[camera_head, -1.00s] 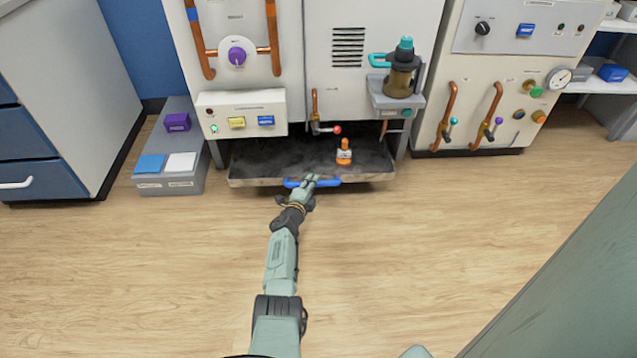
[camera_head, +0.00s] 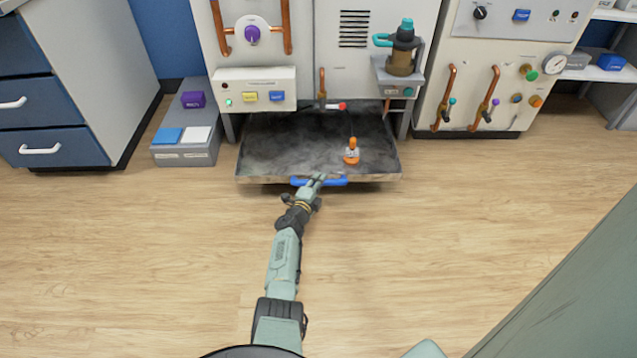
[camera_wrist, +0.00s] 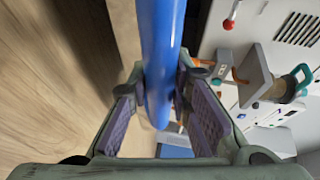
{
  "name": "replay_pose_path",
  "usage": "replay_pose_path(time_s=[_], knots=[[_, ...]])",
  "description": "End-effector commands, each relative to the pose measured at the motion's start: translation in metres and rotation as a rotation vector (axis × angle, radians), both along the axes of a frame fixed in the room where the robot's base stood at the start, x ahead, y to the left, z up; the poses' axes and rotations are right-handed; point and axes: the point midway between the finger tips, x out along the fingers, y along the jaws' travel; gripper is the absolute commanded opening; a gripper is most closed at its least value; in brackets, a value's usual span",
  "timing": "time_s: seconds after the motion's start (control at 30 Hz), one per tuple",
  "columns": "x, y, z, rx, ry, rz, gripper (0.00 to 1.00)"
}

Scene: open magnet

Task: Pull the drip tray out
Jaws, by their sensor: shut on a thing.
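The drip tray (camera_head: 290,137) is a dark, shallow tray with a pale front edge, sticking out from under the white machine near the floor. Its blue bar handle (camera_head: 335,182) is on the front edge. My gripper (camera_head: 318,180) is at the handle's middle. In the wrist view my gripper (camera_wrist: 160,115) has its two padded fingers on either side of the blue handle (camera_wrist: 158,55), shut on it. A small orange-and-white object (camera_head: 352,152) stands upright in the tray near its front right.
A grey step box (camera_head: 186,152) with coloured blocks stands left of the machine. Blue drawers (camera_head: 50,130) are at the far left. A pale green surface (camera_head: 570,270) fills the lower right. The wooden floor before the tray is clear.

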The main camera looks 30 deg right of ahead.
Motion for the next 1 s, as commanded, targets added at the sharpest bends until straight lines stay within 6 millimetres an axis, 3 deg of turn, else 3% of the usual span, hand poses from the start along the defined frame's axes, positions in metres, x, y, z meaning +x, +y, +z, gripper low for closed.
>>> replay_pose_path(time_s=[0.4,0.43,0.7,1.0], knots=[[0.0000,0.0001,-0.0002,0.002,-0.001,0.000,0.00],[0.0000,0.0001,-0.0002,0.002,-0.001,0.001,0.19],[0.0002,0.0000,0.0000,0.001,-0.001,0.001,0.37],[0.0003,0.0000,0.0002,0.000,0.000,0.001,0.40]])
